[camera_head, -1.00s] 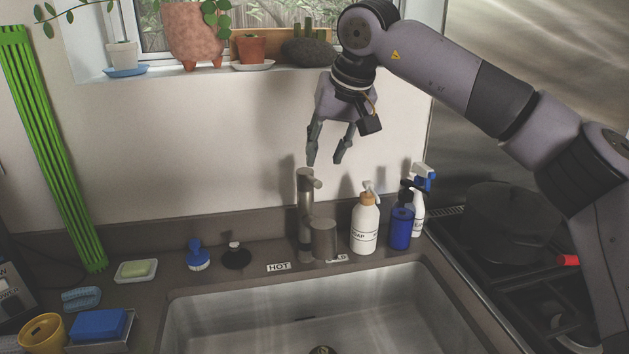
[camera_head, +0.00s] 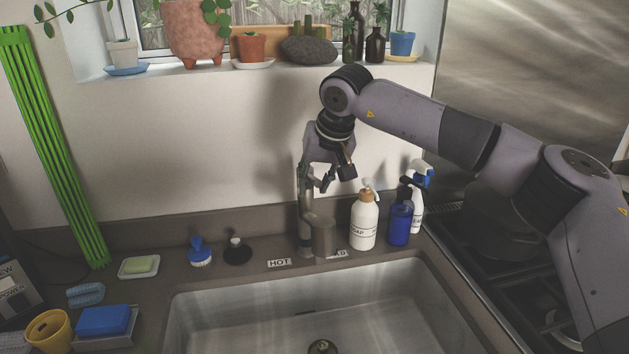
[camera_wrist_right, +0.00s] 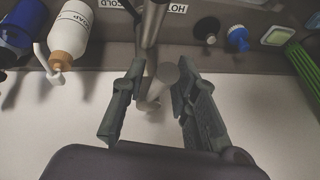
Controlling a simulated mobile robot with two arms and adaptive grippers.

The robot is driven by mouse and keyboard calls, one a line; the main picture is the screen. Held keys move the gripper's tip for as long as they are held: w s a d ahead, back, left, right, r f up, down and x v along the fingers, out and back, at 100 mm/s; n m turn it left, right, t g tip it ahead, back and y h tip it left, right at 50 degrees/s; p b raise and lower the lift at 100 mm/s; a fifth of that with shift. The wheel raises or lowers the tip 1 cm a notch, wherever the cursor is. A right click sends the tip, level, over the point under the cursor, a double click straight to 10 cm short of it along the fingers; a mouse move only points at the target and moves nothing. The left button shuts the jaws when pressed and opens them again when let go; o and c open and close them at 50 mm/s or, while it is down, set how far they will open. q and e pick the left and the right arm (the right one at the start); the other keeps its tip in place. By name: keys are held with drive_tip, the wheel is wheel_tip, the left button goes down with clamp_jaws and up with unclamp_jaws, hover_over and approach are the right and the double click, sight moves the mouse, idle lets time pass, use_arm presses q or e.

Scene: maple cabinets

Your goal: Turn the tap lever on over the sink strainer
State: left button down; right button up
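The metal tap (camera_head: 305,226) stands behind the sink, with its thick spout end (camera_head: 322,240) toward me. My right gripper (camera_head: 316,187) is at the top of the tap and partly hides it, so the lever is hard to make out in the head view. In the right wrist view the gripper (camera_wrist_right: 160,80) is open, its two fingers on either side of the tap's top and the round-ended metal part (camera_wrist_right: 167,73) there. I cannot tell whether a finger touches it. The sink strainer (camera_head: 322,347) shows at the bottom edge of the head view. My left gripper is not in view.
A white soap bottle (camera_head: 363,222), a blue bottle (camera_head: 400,223) and a spray bottle (camera_head: 419,200) stand close right of the tap. A black stopper (camera_head: 237,253) and a blue brush (camera_head: 200,252) are to its left. The windowsill (camera_head: 270,75) holds pots above.

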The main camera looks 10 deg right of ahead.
clamp_jaws()
idle(0.6)
